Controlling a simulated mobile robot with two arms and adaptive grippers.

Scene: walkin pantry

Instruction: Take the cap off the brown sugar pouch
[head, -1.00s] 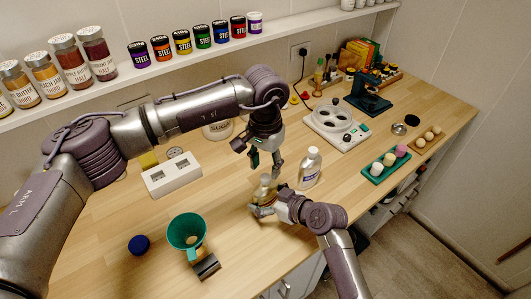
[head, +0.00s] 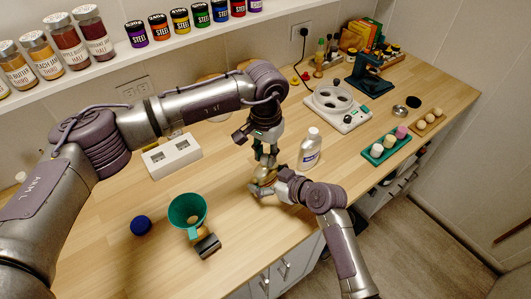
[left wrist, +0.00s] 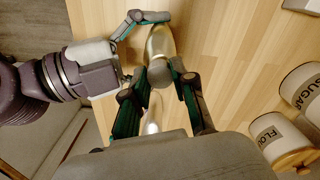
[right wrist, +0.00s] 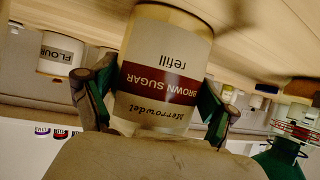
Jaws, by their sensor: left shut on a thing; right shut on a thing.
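The brown sugar pouch (head: 265,177) stands on the wooden counter near its front edge. In the right wrist view the pouch (right wrist: 165,60) fills the middle, with a cream label and a dark red band reading "BROWN SUGAR". My right gripper (head: 260,187) is shut on the pouch's body, with a finger on each side (right wrist: 152,105). My left gripper (head: 266,153) points down from above and is shut on the cap at the pouch's top. In the left wrist view the grey round cap (left wrist: 160,75) sits between my left fingers, in line with the pouch (left wrist: 160,40).
A white bottle (head: 309,148) stands close on the right. A green funnel (head: 187,210) and a blue lid (head: 141,225) are at front left. A white block (head: 172,155), a white appliance (head: 340,108) and a green tray (head: 368,155) stand farther off.

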